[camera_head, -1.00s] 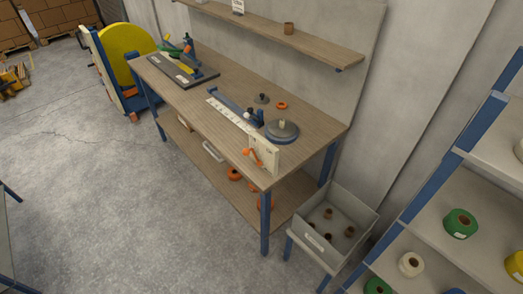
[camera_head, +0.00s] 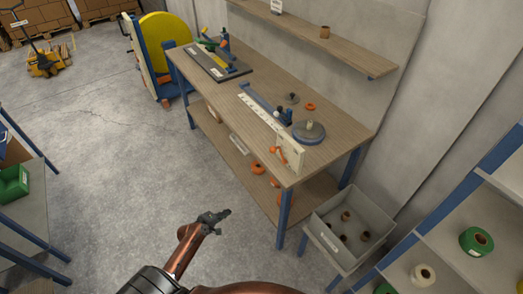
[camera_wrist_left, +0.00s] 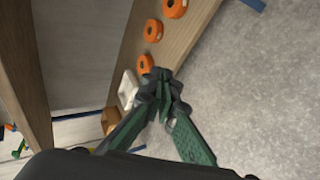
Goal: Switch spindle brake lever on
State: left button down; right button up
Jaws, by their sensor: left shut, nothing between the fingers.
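An orange lever (camera_head: 279,153) shows on the front of the cream plate (camera_head: 293,158) at the near end of the workbench (camera_head: 230,112); I take it for the spindle brake lever. A round grey spindle disc (camera_head: 308,131) sits behind it on the tabletop. My left gripper (camera_head: 226,213) is shut and empty, in the air over the floor, apart from the bench and the lever. In the left wrist view its fingertips (camera_wrist_left: 161,82) meet, with the lower shelf behind them. The lever does not show clearly there. My right gripper is not in view.
Orange rolls (camera_wrist_left: 146,65) lie on the bench's lower shelf. A grey bin (camera_head: 348,222) with several brown cores stands right of the bench. A shelf rack with tape rolls (camera_head: 476,241) is at the right. Floor (camera_head: 130,150) is free left of the bench.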

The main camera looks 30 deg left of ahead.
pick_arm(q)
jog(key=w+d+r+n+t+h, duration=0.1)
jog(key=w+r, duration=0.4)
jog(key=r, duration=1)
jog(key=w+d+r+n+t+h+p, duration=0.1)
jog(key=w+r+t, duration=0.3)
jog(key=r, duration=1.2)
jog(key=shift+w+d+n+h, duration=0.2)
jog(key=shift+w+n+h, duration=0.4)
jog(key=shift+n+h, duration=0.2)
jog(key=shift+f, duration=0.1)
jog(key=w+d+p, duration=0.3)
jog(key=w+d, duration=0.3)
jog(key=w, duration=0.4)
jog(key=shift+r, duration=0.4)
jog(key=shift+d, duration=0.1)
